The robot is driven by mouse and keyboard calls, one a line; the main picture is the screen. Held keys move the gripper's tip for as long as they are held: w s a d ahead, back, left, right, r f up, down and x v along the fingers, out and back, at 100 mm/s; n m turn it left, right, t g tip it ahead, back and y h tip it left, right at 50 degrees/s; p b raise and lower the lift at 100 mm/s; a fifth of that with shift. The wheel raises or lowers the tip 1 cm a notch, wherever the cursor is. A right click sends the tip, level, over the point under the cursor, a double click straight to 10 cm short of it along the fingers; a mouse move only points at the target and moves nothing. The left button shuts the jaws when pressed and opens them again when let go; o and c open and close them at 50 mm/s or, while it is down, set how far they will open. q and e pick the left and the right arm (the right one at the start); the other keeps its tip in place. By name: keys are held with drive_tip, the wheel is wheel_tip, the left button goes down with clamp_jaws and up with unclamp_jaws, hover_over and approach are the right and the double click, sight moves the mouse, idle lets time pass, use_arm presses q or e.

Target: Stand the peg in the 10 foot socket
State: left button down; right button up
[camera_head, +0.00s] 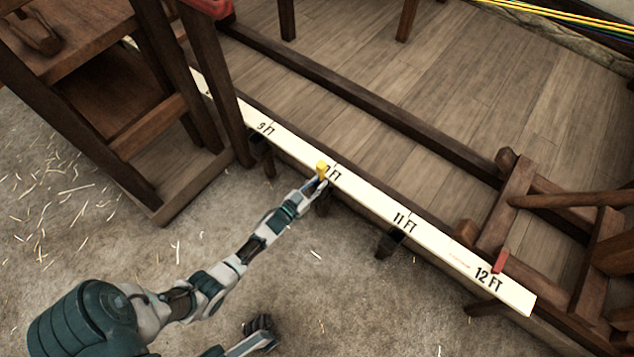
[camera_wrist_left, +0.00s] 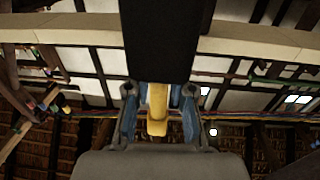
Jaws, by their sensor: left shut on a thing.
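The yellow peg (camera_head: 321,167) is held by my left gripper (camera_head: 318,182) at the front edge of the white marked board (camera_head: 365,196), by the 10 FT mark. In the head view, the peg's top shows above the fingers and its lower part is hidden. In the left wrist view, the yellow peg (camera_wrist_left: 157,108) sits between the two fingers of my left gripper (camera_wrist_left: 160,118). A dark bracket (camera_head: 322,204) shows just below the gripper, under the board. Whether the peg's foot is inside a socket cannot be told.
A red peg (camera_head: 500,261) stands by the 12 FT mark. Another dark bracket (camera_head: 389,243) sits below the 11 FT mark. A wooden bench frame (camera_head: 110,120) stands close at the left. Wooden trestle parts (camera_head: 560,215) stand at the right. The straw-strewn floor in front is clear.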

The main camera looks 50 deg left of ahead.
use_arm(q)
drive_tip(key=f, duration=0.2)
drive_tip(key=s+f, duration=0.1)
drive_tip(key=shift+s+d+g, duration=0.1)
drive_tip(key=shift+d+g, duration=0.15)
drive_tip(key=shift+g, duration=0.15)
drive_tip(key=c, duration=0.9)
unclamp_jaws()
drive_tip(key=shift+f, duration=0.2)
drive_tip(key=shift+s, duration=0.1)
drive_tip(key=s, duration=0.2)
drive_tip(key=s+r, duration=0.1)
drive_tip(key=s, duration=0.2)
drive_tip(key=shift+s+d+r, duration=0.15)
drive_tip(key=shift+s+d, duration=0.1)
drive_tip(key=shift+s, duration=0.15)
drive_tip(key=shift+s+a+r+t, duration=0.1)
drive_tip(key=shift+s+r+t, duration=0.1)
drive_tip(key=shift+r, duration=0.2)
drive_tip(key=shift+s+a+r+t, duration=0.1)
drive_tip(key=shift+s+r+t, duration=0.1)
drive_tip(key=shift+r, duration=0.15)
